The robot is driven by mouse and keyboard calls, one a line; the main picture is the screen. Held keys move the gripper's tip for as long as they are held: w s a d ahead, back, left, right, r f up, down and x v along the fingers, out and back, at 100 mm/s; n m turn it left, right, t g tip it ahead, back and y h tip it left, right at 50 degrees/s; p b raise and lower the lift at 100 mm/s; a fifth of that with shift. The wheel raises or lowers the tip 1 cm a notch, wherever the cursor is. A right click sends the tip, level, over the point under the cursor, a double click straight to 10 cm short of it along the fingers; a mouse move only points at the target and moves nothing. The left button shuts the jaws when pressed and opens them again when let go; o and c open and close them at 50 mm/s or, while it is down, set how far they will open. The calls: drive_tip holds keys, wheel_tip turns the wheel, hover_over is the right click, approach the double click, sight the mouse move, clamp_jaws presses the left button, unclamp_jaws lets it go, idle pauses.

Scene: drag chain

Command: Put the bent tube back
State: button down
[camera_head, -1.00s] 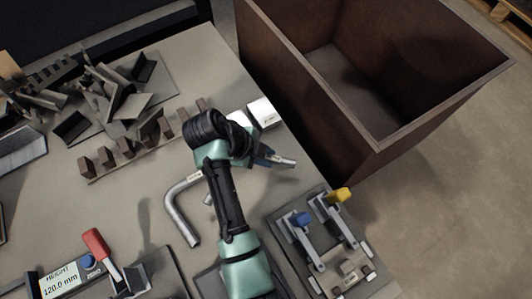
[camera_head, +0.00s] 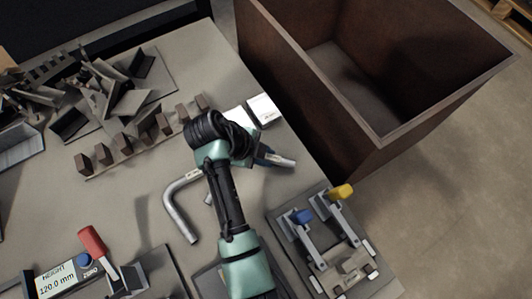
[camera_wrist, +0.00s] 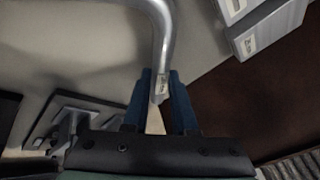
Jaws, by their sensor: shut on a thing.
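My gripper (camera_wrist: 161,100) is shut on a straight end of a grey metal bent tube (camera_wrist: 161,40). The wrist view shows its label between the blue fingers and its bend curving to the upper left. In the head view, the held tube's end (camera_head: 286,162) sticks out to the right of my gripper; my arm hides much of the rest. Another bent grey tube shape (camera_head: 174,212) shows left of my arm, with a label near its upper end; it appears separate. I cannot tell how high the held tube is.
A fixture with blue and yellow handles (camera_head: 322,240) stands at the lower right. White boxes (camera_head: 263,109) lie near the large brown bin (camera_head: 375,150). A row of brown blocks (camera_head: 143,133), scrap parts (camera_head: 105,90) and a height gauge (camera_head: 62,281) occupy the left.

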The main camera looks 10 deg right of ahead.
drive_tip(key=shift+f+b, duration=0.35)
drive_tip(key=shift+f, duration=0.25)
idle(0.5)
drive_tip(key=c, duration=0.7)
unclamp_jaws()
drive_tip(key=shift+o, duration=0.3)
drive_tip(key=shift+s, duration=0.1)
drive_tip(key=w+p+v, duration=0.1)
drive_tip(key=p+v, duration=0.5)
drive_tip(key=v, duration=0.7)
drive_tip(key=shift+s+r, duration=0.2)
drive_tip(key=shift+s, duration=0.15)
